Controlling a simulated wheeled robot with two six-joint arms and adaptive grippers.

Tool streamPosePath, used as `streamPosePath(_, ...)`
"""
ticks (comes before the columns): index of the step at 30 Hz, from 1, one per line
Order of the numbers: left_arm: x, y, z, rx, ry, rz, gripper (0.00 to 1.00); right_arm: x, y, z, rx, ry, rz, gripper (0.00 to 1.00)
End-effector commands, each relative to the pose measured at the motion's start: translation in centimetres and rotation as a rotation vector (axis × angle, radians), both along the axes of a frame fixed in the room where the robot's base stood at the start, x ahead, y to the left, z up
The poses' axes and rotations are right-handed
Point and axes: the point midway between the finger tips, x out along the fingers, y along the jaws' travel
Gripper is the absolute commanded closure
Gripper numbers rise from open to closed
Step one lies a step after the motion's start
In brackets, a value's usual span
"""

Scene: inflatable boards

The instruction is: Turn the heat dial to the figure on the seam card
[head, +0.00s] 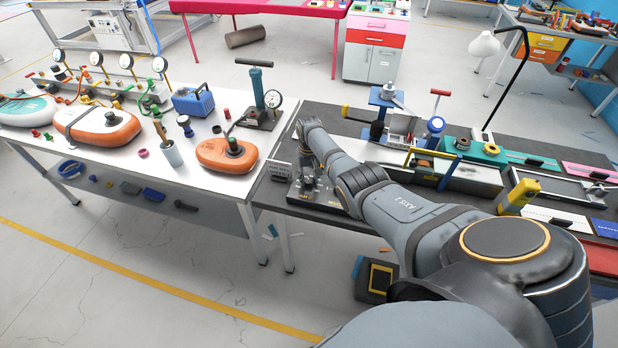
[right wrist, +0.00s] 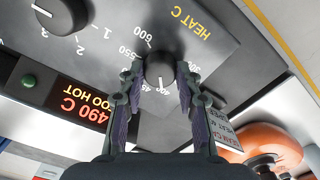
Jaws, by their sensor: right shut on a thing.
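The heat dial (right wrist: 159,68) is a round dark knob under the label HEAT C in the right wrist view. Its white mark points down the picture, near a figure that looks like 400; fingers partly hide the scale. My right gripper (right wrist: 159,72) is shut on the dial, one finger on each side. The red display (right wrist: 75,104) reads 490 C TOO HOT, upside down. The seam card (right wrist: 225,138) stands at lower right, its heat figure partly hidden by a finger. In the head view the control box (head: 327,196) sits under my right arm. My left gripper is not in view.
Another knob (right wrist: 62,12) with figures 1 to 3 sits beside the heat dial, and a green button (right wrist: 28,80) is near the display. An orange inflatable (head: 222,155) lies on the white table (head: 215,190) to the left. Tools crowd the dark bench on the right.

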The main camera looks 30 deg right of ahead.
Motion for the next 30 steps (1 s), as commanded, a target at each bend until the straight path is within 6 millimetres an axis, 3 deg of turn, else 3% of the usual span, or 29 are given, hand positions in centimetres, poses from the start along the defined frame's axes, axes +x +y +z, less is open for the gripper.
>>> streamPosePath(8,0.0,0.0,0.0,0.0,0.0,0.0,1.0,0.0,0.0,0.0,0.0,-0.001,0.0,0.98)
streamPosePath(9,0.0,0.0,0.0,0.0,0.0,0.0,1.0,0.0,0.0,0.0,0.0,-0.001,0.0,0.63)
streamPosePath(14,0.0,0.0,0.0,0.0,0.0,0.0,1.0,0.0,0.0,0.0,0.0,-0.001,-0.001,0.43)
streamPosePath(23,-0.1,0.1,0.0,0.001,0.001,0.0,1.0,0.0,0.0,0.1,0.0,-0.001,-0.001,0.43)
streamPosePath(30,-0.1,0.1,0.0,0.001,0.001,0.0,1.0,0.1,-0.1,3.1,-0.002,-0.004,0.0,0.43)
